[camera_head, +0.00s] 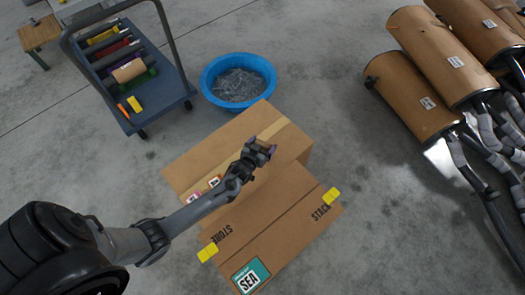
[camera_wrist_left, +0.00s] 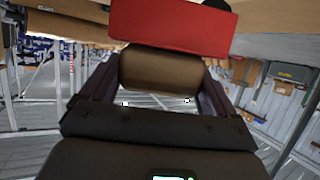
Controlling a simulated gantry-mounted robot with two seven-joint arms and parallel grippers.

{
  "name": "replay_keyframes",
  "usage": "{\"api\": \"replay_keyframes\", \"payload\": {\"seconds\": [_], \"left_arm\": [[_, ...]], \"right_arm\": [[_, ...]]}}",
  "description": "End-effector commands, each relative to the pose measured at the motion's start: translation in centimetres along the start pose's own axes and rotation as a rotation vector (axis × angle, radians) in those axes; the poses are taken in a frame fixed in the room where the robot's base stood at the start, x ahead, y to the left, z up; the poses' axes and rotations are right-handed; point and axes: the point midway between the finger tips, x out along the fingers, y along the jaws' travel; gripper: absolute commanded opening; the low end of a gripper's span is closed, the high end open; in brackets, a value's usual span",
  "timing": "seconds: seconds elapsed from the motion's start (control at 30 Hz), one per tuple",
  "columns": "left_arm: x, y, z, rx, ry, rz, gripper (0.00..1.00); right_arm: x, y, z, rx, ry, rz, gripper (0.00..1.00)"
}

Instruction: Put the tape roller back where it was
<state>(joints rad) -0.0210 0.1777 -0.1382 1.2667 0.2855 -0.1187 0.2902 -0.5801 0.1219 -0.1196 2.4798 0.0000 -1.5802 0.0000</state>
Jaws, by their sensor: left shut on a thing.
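My left gripper (camera_head: 262,148) is over the closed cardboard box (camera_head: 190,165) in the head view. It is shut on the tape roller, of which a small brown part (camera_head: 264,144) shows between the fingers. In the left wrist view, the brown cylinder (camera_wrist_left: 160,73) of the tape roller lies across between the two dark fingers. A red block (camera_wrist_left: 172,28) is just beyond the cylinder; I cannot tell whether the two are joined. My right gripper is not in view.
A blue-grey cart (camera_head: 165,90) at upper left carries several coloured rolls. A blue tub (camera_head: 238,82) stands beside it. A second printed box (camera_head: 285,235) is in front. Several brown mufflers (camera_head: 410,95) lie at right. Grey floor is clear between.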

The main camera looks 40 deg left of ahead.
Motion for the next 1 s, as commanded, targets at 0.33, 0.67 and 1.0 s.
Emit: {"api": "replay_keyframes", "payload": {"seconds": [0.33,0.67,1.0], "left_arm": [[1.4,-0.1,3.1,0.001,0.002,-0.001,0.51],[1.4,0.0,3.2,0.0,0.002,-0.001,0.51],[1.4,0.0,3.4,0.0,0.0,0.0,1.0]], "right_arm": [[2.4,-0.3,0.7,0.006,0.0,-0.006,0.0],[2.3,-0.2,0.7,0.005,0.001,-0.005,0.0],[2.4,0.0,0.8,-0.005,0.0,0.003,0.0]]}}
